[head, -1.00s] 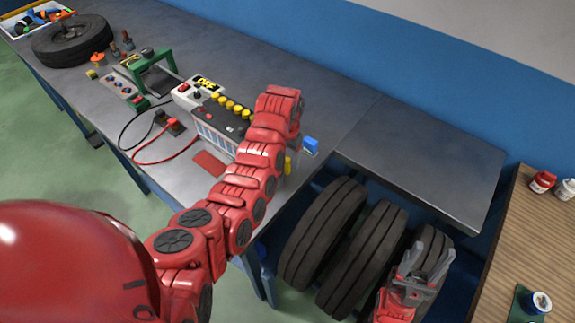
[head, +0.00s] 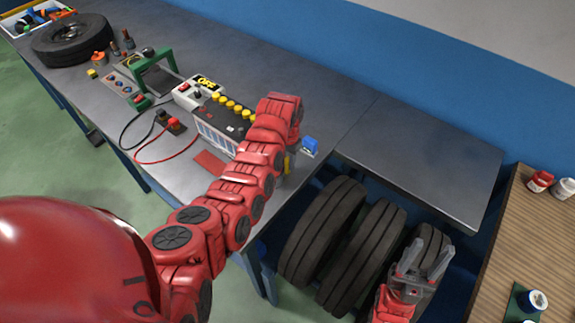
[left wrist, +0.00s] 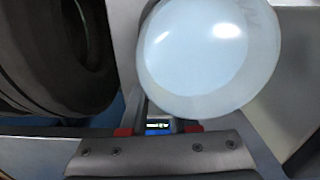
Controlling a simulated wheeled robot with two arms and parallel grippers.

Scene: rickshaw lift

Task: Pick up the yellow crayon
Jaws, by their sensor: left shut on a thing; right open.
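My left gripper (left wrist: 158,130) is mostly hidden behind my arm in the head view. In the left wrist view its red-padded fingers are shut on a small blue thing (left wrist: 158,127) with a dark, lettered strip. A blue piece (head: 310,146) shows just right of the arm in the head view. A narrow yellow piece (head: 287,162) shows below it beside the arm; I cannot tell whether it is the yellow crayon. A pale round cup-like thing (left wrist: 205,55) is close beside the fingers in the left wrist view. My right gripper (head: 424,258) is open and empty before the tyres.
The grey workbench (head: 300,60) holds a battery box (head: 222,125), a red switch (head: 175,125) with cables, and a green frame (head: 152,72). Large tyres (head: 325,230) stand below the side shelf (head: 425,155), whose top is bare. A wooden table (head: 525,225) is at right.

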